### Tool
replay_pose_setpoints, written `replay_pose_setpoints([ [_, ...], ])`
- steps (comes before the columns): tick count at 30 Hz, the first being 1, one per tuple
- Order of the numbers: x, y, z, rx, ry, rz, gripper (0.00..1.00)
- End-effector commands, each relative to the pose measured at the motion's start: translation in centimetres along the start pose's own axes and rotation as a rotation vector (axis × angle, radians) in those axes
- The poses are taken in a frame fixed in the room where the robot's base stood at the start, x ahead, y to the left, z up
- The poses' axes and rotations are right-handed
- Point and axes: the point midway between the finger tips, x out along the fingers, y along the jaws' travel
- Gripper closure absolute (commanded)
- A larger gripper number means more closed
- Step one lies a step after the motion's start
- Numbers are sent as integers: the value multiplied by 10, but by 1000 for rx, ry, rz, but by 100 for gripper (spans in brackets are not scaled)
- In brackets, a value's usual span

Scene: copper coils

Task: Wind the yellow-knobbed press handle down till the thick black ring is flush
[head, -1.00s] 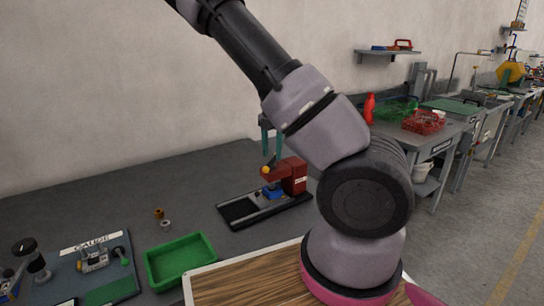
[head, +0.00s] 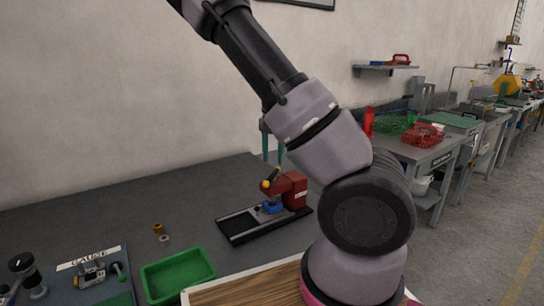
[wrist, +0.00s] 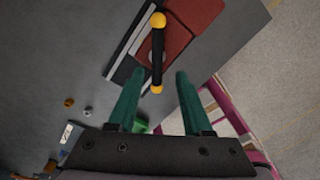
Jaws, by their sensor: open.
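The red press (head: 292,187) stands on a black base on the grey bench, with a blue part (head: 272,206) under its head. Its handle is a black bar with yellow knobs (head: 265,184); in the wrist view the handle (wrist: 157,55) shows a yellow knob at each end. My gripper (head: 272,158) has teal fingers and hangs above the press, partly hidden by my arm. In the wrist view my gripper (wrist: 159,74) is open and empty, with the bar lying in line with the gap between the fingertips. I cannot make out the thick black ring.
A green tray (head: 177,275) sits at the front, left of the press. A brass ring (head: 158,228) and a grey ring (head: 164,239) lie behind it. A gauge board (head: 95,262) is at the far left. The bench behind the rings is clear.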

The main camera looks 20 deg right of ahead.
Motion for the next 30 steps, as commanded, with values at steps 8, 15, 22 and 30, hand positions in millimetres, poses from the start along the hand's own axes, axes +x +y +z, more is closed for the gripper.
replay_pose_setpoints([
  [8,27,-19,-7,-825,102,-10,50],
  [15,33,-21,-10,-1613,123,39,50],
  [22,28,-14,-8,-2310,78,61,50],
  [30,17,-1,0,-3015,1,8,50],
])
